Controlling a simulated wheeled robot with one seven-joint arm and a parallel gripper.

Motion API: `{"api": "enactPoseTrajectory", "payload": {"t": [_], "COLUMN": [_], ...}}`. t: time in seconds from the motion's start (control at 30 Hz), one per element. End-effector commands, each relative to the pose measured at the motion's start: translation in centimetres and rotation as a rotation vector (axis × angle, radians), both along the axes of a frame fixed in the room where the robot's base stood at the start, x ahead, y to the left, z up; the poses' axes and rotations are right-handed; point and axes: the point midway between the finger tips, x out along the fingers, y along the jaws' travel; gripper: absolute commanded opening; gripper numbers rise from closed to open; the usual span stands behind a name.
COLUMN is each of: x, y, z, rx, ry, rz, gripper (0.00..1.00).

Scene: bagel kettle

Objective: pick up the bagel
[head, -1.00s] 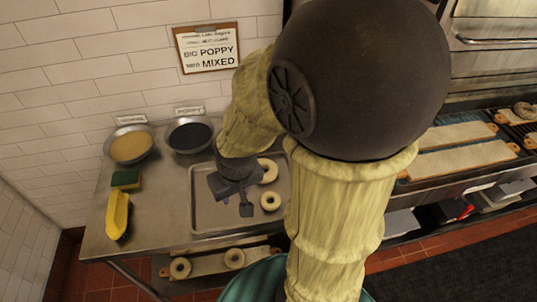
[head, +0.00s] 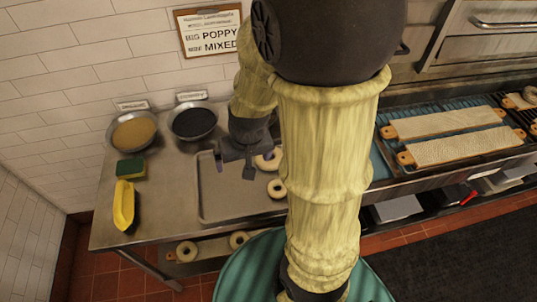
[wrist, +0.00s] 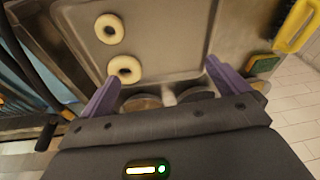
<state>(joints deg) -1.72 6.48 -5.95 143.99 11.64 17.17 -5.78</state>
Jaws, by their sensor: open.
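Two pale bagels lie on a metal tray (head: 222,205) on the steel table. The farther bagel (head: 268,164) is partly hidden by my gripper in the head view; the nearer bagel (head: 271,189) lies in front of it. My gripper (head: 235,168) is open and empty, over the tray, just left of the farther bagel in the picture. In the wrist view, my gripper (wrist: 162,72) has both fingers spread over the tray (wrist: 170,30). One bagel (wrist: 113,67) lies near the left fingertip; the other bagel (wrist: 98,28) is farther up. Neither is between the fingers.
A tan-filled bowl (head: 134,132) and a dark-filled bowl (head: 194,122) stand at the back, by the wall. More bagels (head: 180,251) sit on the lower shelf. Boards (head: 445,122) are at right.

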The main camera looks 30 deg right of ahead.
Motion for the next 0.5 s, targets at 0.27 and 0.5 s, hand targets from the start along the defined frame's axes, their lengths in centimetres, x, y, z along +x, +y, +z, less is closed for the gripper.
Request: {"api": "enactPoseTrajectory", "payload": {"t": [0.27,0.5], "x": [5.0,6.5], "y": [-5.5,-9.6], "z": [0.3,-0.4], "rx": [-0.009,-0.083], "ry": [0.002,-0.02], "rz": [-0.352,-0.513], "gripper": [1.0,1.0]}}
